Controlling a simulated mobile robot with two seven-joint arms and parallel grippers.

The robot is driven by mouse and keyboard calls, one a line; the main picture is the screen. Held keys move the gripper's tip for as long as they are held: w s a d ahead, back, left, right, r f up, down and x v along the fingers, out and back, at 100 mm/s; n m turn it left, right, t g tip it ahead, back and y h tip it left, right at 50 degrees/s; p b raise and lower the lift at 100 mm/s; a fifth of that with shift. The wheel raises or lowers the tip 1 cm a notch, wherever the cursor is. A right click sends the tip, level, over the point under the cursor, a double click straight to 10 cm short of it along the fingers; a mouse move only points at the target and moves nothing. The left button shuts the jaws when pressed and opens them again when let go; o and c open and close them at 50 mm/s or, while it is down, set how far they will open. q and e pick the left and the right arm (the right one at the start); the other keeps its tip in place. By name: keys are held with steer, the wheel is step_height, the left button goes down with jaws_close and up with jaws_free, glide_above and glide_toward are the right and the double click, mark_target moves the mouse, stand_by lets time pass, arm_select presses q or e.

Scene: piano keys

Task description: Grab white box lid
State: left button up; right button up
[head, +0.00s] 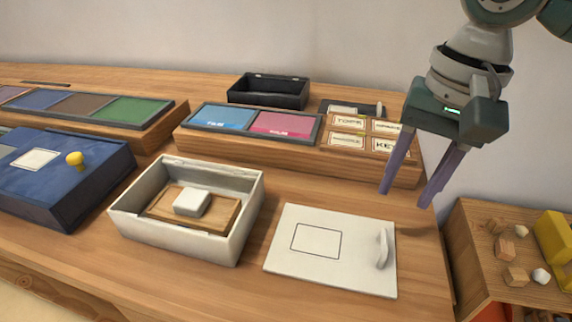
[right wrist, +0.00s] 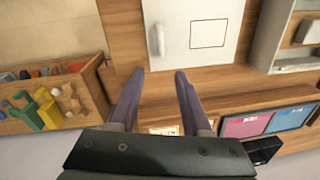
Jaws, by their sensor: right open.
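The white box lid (head: 330,250) lies flat on the table, right of the white box. It has a thin rectangle outline and a raised white handle (head: 382,248) near its right edge. The lid also shows in the right wrist view (right wrist: 182,52), with the handle (right wrist: 158,40) beyond the fingertips. The open white box (head: 180,243) holds a wooden block with a small white piece on top. My right gripper (head: 404,200) is open and empty, above and behind the lid's handle, pointing down. It also shows in the right wrist view (right wrist: 158,74). My left gripper is not in view.
A blue box (head: 85,195) with a yellow knob stands left of the white box. A wooden stand (head: 300,160) with coloured panels and labelled cards is behind the lid. A black tray (head: 268,90) is at the back. A bin of blocks (head: 480,262) sits at the right.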

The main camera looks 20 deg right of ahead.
mark_target(335, 238)
steer(key=shift+a+f, duration=0.25)
steer(key=shift+f, duration=0.95)
steer(key=f, duration=0.1)
steer(key=f+b, duration=0.1)
steer(key=f, duration=0.1)
steer(key=f+b, duration=0.1)
steer(key=f, duration=0.1)
steer(key=shift+a+f, duration=0.15)
steer(key=shift+a, duration=0.2)
jaws_close()
